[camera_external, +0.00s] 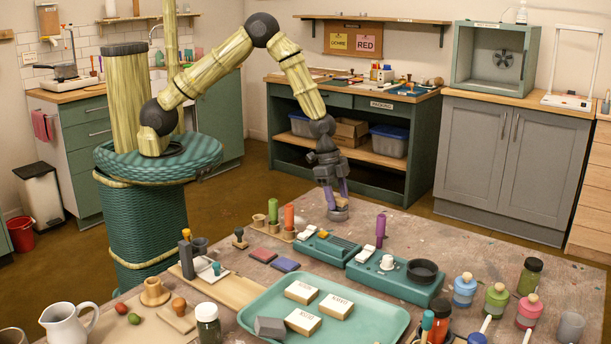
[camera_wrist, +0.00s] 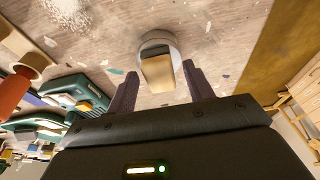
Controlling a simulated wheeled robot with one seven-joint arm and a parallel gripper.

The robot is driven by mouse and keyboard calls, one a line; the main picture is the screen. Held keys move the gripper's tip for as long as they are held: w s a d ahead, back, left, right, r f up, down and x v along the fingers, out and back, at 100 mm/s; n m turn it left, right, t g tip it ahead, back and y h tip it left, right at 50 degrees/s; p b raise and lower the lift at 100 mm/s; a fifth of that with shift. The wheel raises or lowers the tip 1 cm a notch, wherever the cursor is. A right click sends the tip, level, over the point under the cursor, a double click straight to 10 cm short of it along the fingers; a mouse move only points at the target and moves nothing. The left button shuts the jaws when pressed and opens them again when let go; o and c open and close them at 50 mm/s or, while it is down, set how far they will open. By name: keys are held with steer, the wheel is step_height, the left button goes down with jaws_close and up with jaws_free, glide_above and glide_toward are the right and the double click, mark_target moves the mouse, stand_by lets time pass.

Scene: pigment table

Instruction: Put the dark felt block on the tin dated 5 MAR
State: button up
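A dark grey block (camera_external: 270,326), which looks like the felt block, sits at the front left of the teal tray (camera_external: 395,325). Three cream tins with printed lids lie in the tray: a back tin (camera_external: 301,292), a right tin (camera_external: 337,306) and a front tin (camera_external: 303,321) close beside the block. Their dates are too small to read. My gripper (camera_external: 338,203) is at the table's far edge, well away from the tray. Its purple fingers are apart, with a tan-topped piece on a round grey base (camera_wrist: 157,70) between or just beyond them, gaps showing on both sides.
Teal cases (camera_external: 398,282) stand between my gripper and the tray, with a purple upright piece (camera_external: 380,230) nearby. Bottles and jars (camera_external: 464,290) crowd the right. A white jug (camera_external: 68,324) and a wooden board (camera_external: 230,288) are at the left.

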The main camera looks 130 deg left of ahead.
steer(key=shift+s+r, duration=0.1)
steer(key=shift+r, duration=0.55)
steer(key=v, duration=1.1)
steer(key=s+d+r, duration=0.1)
steer(key=s+d, duration=0.3)
steer(key=d, duration=0.4)
steer(key=s+d+r, duration=0.2)
steer(key=s+d, duration=0.3)
steer(key=d, duration=0.4)
steer(key=s+d+r, duration=0.2)
steer(key=s+d, duration=0.2)
steer(key=d, duration=0.5)
steer(key=shift+s+g, duration=0.3)
steer(key=shift+s, duration=0.1)
